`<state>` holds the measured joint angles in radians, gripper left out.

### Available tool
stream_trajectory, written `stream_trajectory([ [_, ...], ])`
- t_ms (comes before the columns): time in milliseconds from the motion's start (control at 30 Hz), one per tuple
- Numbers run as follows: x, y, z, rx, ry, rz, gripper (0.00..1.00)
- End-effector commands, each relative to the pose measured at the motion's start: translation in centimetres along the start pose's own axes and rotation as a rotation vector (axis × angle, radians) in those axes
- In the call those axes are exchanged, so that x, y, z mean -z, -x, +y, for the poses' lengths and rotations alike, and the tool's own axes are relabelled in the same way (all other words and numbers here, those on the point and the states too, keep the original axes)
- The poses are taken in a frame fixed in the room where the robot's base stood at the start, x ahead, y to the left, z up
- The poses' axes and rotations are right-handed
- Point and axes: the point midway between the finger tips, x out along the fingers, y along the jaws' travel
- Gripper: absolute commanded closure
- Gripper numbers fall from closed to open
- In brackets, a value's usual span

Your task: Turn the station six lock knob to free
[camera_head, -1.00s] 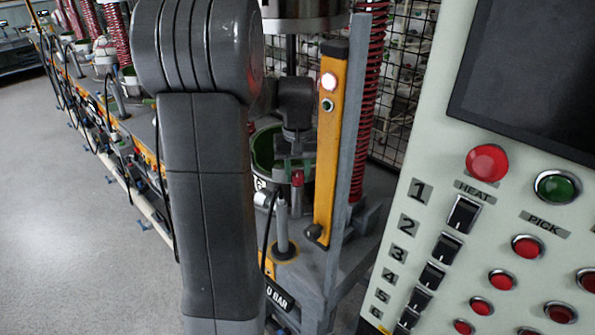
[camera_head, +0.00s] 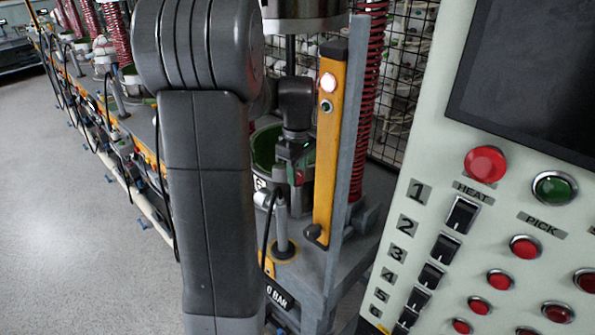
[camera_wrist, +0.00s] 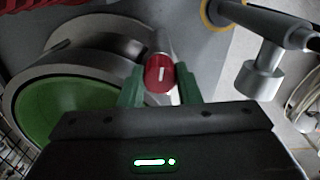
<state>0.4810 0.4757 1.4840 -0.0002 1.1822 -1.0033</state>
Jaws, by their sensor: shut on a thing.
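The red lock knob (camera_wrist: 161,72) with a short white mark on its face sits between the two green fingers of my gripper (camera_wrist: 161,86) in the wrist view. The fingers are shut on it from both sides. The white mark runs upright in that view, in line with the fingers. In the head view my gripper (camera_head: 296,171) is low in front of the green-lined press bowl (camera_head: 264,150), and little of the knob (camera_head: 299,179) shows. No lock or free label is readable.
A grey cylinder on a stem (camera_wrist: 260,78) stands right of my gripper in the wrist view. A yellow post (camera_head: 328,150) with a lit button is close on the right in the head view. A control panel (camera_head: 400,240) fills the right side.

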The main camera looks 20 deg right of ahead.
Motion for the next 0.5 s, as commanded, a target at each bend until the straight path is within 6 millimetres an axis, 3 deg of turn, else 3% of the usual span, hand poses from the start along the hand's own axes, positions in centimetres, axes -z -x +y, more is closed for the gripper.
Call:
stream_trajectory([
  [500,0.07,0.07,0.05,-0.002,0.111,0.002,0.93],
])
